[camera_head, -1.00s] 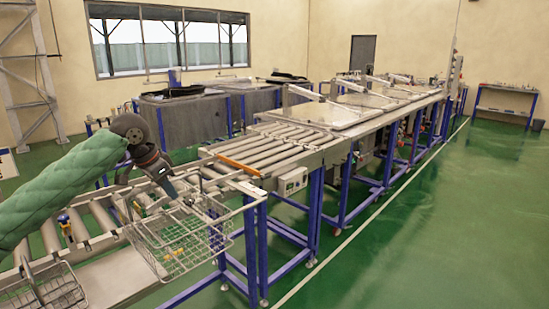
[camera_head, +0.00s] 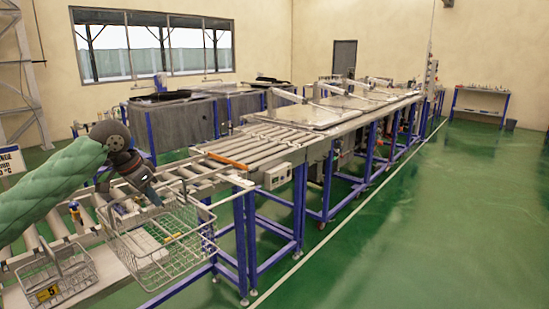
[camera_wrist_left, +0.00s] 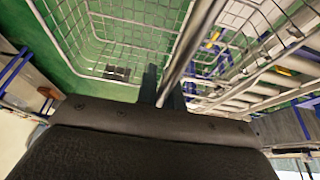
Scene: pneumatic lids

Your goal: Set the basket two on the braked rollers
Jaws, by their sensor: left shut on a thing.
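My left gripper (camera_head: 153,198) is shut on the handle bar of a wire basket (camera_head: 160,243). The basket hangs below it, in front of the roller line, partly over the green floor. In the left wrist view the bar runs between my two dark fingers (camera_wrist_left: 163,88), and the wire mesh (camera_wrist_left: 120,30) spreads beyond them. No number is readable on this basket. Grey rollers (camera_head: 265,147) lie on the conveyor ahead, with an orange bar (camera_head: 228,161) across their near end. I cannot tell which rollers are braked. My right gripper is not in view.
A second wire basket (camera_head: 58,277) with a yellow tag stands at the lower left. Blue frame legs (camera_head: 245,235) stand right of the held basket. Flat lids (camera_head: 300,113) cover the line farther back. The green floor (camera_head: 430,220) at right is clear.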

